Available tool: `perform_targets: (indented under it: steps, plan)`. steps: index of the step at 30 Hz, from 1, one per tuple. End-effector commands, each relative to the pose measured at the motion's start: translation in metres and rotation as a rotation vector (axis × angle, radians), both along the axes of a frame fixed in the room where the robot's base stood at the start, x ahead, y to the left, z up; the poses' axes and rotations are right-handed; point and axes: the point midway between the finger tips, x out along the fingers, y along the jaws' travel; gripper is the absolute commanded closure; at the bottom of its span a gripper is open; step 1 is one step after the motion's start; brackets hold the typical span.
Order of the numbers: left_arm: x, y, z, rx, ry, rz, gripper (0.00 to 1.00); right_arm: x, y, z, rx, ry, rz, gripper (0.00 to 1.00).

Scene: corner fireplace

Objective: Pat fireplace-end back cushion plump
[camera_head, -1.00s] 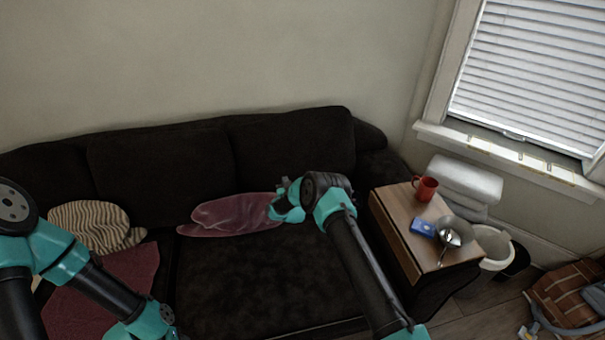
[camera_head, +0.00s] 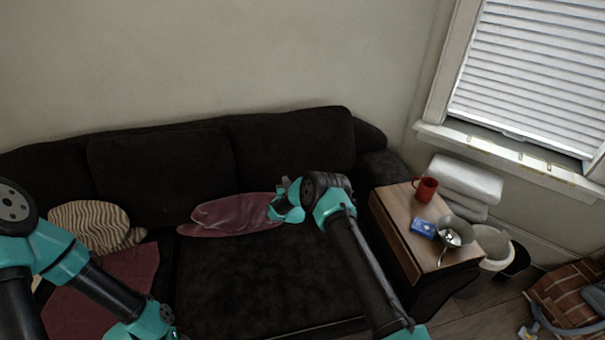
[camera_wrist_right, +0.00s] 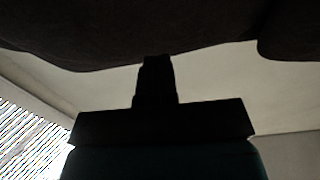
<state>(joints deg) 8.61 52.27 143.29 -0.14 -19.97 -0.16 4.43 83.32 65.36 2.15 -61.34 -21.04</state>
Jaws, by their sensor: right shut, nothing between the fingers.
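The dark brown sofa has plump back cushions along the wall. The right-hand back cushion (camera_head: 300,145) stands upright behind my right gripper (camera_head: 284,190). Its surface looks smooth and full. My right gripper is shut and empty, in front of the cushion's lower part. In the right wrist view, the shut fingers (camera_wrist_right: 155,78) point at a dark cushion edge (camera_wrist_right: 130,35); I cannot tell whether they touch it. The middle back cushion (camera_head: 160,175) stands to its left. The fireplace does not show. My left arm enters at the lower left; its gripper is out of view.
A mauve pillow (camera_head: 230,214) lies beside my right gripper. A striped pillow (camera_head: 90,225) and a dark red cloth (camera_head: 105,285) are at left. A wooden side table (camera_head: 405,215) bears a red mug (camera_head: 425,189), a blue box (camera_head: 423,228) and a metal bowl (camera_head: 450,238).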

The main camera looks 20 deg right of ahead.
Motion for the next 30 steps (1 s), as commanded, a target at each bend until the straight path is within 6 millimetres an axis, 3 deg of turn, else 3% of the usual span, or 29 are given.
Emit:
perform_targets:
  steps: [30]
  plan:
    - [0.000,0.000,0.000,0.000,0.000,0.000,0.62,0.029,-0.004,-0.008,0.000,-0.001,0.000,1.00]
